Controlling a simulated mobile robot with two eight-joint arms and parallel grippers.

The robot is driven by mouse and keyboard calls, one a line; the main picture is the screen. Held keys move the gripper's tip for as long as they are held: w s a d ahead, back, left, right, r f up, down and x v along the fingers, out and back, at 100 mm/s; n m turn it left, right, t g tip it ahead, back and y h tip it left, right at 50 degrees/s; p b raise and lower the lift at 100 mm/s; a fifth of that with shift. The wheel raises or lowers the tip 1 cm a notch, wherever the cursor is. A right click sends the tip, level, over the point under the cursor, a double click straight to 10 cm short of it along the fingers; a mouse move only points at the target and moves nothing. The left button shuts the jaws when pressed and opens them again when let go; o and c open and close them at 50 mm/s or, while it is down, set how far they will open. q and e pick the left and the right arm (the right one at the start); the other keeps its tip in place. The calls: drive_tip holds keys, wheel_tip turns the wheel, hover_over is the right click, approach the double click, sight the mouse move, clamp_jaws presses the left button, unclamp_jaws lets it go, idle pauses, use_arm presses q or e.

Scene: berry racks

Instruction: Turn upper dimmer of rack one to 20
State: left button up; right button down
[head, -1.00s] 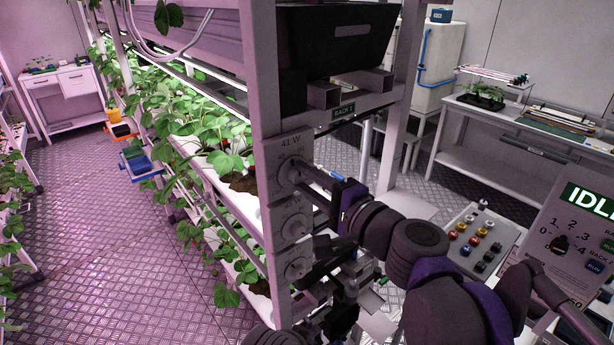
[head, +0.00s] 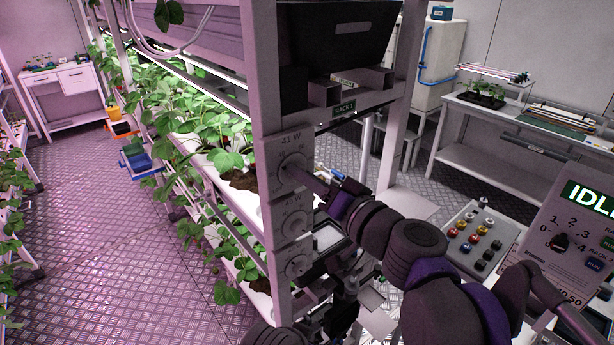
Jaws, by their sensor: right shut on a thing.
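Rack one (head: 258,60) carries the label RACK 1 (head: 344,108). On its end post are three round dimmers in a column. The upper dimmer (head: 291,163) has a scale around it and reads 41 W above. My right gripper (head: 300,172) is shut on the upper dimmer's knob, which its fingers mostly hide, so I cannot read the pointer. The middle dimmer (head: 293,222) and lower dimmer (head: 298,263) are uncovered. Dark parts of my left arm show low beside the post; its fingertips are not clear.
Strawberry plants (head: 205,125) fill the rack's shelves left of the post. A button box (head: 478,237) and a panel reading IDLE (head: 575,235) stand at right. A bench (head: 530,130) is behind.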

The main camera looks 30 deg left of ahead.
drive_tip(key=shift+n, duration=2.1)
drive_tip(key=c, duration=0.5)
unclamp_jaws()
drive_tip(key=v, duration=1)
drive_tip(key=shift+s+d, duration=0.2)
drive_tip(key=shift+d, duration=0.15)
